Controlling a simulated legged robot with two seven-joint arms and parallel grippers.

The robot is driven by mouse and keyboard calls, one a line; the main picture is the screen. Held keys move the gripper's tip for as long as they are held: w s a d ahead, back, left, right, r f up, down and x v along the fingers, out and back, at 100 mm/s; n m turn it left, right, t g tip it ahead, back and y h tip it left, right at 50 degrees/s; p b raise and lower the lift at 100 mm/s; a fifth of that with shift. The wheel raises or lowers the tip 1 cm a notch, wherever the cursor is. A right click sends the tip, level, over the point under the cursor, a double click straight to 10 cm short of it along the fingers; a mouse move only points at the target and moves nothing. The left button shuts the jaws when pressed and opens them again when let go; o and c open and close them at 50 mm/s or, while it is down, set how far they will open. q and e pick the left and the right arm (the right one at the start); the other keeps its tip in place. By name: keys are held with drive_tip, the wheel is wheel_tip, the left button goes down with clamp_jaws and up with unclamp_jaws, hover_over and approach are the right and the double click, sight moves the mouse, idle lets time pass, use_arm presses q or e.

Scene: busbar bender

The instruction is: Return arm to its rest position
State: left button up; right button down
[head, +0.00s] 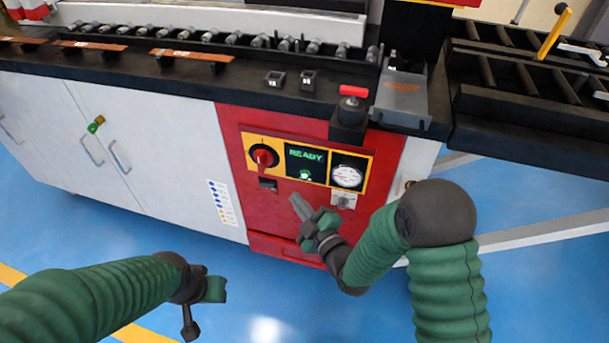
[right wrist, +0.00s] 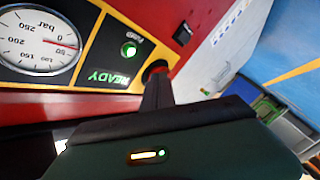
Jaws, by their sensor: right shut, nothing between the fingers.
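My right gripper (head: 300,207) is shut and empty. In the head view it is in front of the red panel (head: 284,218), below the display that reads READY (head: 306,157). In the right wrist view the shut fingers (right wrist: 157,88) point toward the panel near the red rotary knob (right wrist: 157,68); I cannot tell whether they touch anything. A green lamp (right wrist: 129,49) is lit beside the READY text. My left gripper (head: 190,325) hangs at the lower left over the blue floor, and its finger opening cannot be made out.
The pressure gauge (head: 347,176) sits right of the display. White cabinet doors (head: 150,150) are at the left. Copper bars (head: 190,54) lie on the bench. Blue floor (head: 270,290) is clear between my arms.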

drive_tip(key=s+d+f+m+g+h, duration=0.2)
drive_tip(key=s+d+m+g+h, duration=0.15)
drive_tip(key=d, duration=0.25)
drive_tip(key=s+d+f+m+g+h, duration=0.2)
drive_tip(key=d+m, duration=0.2)
drive_tip(key=d, duration=0.2)
drive_tip(key=s+d+m+g+h, duration=0.1)
drive_tip(key=s+d+m+g, duration=0.25)
drive_tip(key=s, duration=0.35)
drive_tip(key=s+d+m+g+h, duration=0.2)
drive_tip(key=s+d+m+g, duration=0.15)
drive_tip(key=s, duration=0.45)
drive_tip(key=w+p+v, duration=0.2)
drive_tip(key=p+v, duration=1)
drive_tip(key=w+d+r+p+v, duration=0.1)
drive_tip(key=w+p+v, duration=0.1)
drive_tip(key=p+v, duration=1.1)
drive_tip(key=shift+d+m, duration=0.2)
drive_tip(key=shift+m, duration=0.25)
drive_tip(key=c, duration=2.1)
unclamp_jaws()
drive_tip(key=shift+r+y, duration=0.15)
drive_tip(key=shift+y, duration=0.1)
drive_tip(key=shift+c, duration=0.2)
